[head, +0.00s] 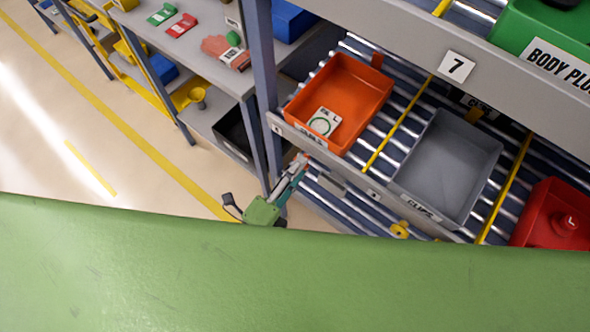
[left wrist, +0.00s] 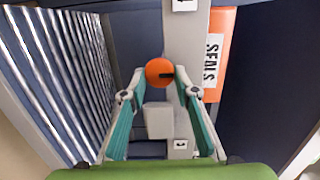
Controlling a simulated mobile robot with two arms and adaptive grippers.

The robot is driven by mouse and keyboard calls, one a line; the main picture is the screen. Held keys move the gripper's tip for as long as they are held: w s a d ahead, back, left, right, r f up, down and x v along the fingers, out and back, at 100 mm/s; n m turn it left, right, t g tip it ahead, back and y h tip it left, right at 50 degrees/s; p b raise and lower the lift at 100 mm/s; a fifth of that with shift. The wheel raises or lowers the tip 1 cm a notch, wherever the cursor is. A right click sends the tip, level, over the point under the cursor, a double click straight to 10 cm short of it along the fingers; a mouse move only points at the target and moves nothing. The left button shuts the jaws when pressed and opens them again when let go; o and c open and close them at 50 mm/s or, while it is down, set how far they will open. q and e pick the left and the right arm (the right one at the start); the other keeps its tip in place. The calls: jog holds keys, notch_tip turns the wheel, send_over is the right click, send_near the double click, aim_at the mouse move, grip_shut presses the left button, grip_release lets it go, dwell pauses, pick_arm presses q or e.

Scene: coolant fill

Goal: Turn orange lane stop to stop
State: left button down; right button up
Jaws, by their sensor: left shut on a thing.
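The orange lane stop is a round knob (left wrist: 159,72) with a dark mark on its right side. It sits on the grey rack rail in the left wrist view. My left gripper (left wrist: 160,80) is shut on it, with one teal-and-grey finger on each side. In the head view my left gripper (head: 301,162) reaches the rack front just below the orange bin (head: 345,90), and its fingers mostly hide the knob. My right gripper is not in view.
The orange bin holds a white card with a green ring. A grey bin (head: 447,168) and a red bin (head: 550,212) stand in lanes to the right, split by yellow dividers. A yellow lane stop (head: 400,230) is below the grey bin. A shelf with parts (head: 200,50) stands left.

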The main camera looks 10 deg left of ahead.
pick_arm(q)
jog(key=shift+f, duration=0.1)
dwell(0.5)
jog(key=c, duration=1.6)
grip_release()
jog(key=shift+s, duration=0.1)
jog(key=v, duration=1.2)
